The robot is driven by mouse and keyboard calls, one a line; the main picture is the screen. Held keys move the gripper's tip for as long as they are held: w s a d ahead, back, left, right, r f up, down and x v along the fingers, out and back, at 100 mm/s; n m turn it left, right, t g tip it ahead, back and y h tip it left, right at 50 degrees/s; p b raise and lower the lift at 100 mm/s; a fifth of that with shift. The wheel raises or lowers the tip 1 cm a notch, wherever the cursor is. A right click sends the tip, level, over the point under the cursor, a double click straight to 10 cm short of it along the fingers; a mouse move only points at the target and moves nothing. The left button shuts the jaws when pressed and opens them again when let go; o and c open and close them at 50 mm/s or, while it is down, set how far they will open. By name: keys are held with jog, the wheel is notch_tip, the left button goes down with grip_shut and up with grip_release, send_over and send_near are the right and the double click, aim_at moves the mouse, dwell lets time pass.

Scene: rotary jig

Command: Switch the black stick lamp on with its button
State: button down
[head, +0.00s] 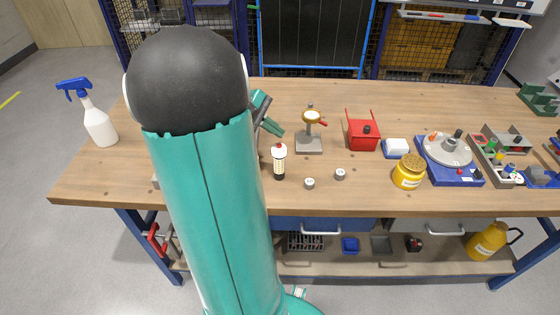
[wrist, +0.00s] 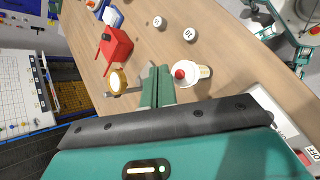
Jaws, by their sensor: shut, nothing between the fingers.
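My gripper (head: 280,133) points down and to the right, just past my arm in the head view. In the wrist view its two teal fingers (wrist: 158,72) lie together, shut and empty. Beside their tips stands an upright cylinder (head: 279,167) with a pale upper part, a dark lower band and a red top. From above, the wrist view shows its white rim and red centre (wrist: 180,74). The fingers look close to it; contact cannot be told. I cannot pick out a black stick lamp for certain. My arm hides part of the bench, where the wrist view shows white panels marked OFF (wrist: 312,152).
A grey stand with a brass ring (head: 311,117) is close right of the gripper, then a red box (head: 363,134). Two small grey discs (head: 340,174) lie near the front. A yellow jar (head: 409,174) and a blue rotary jig (head: 465,177) stand farther right. A spray bottle (head: 99,126) is far left.

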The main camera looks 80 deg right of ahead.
jog(key=shift+r, duration=2.2)
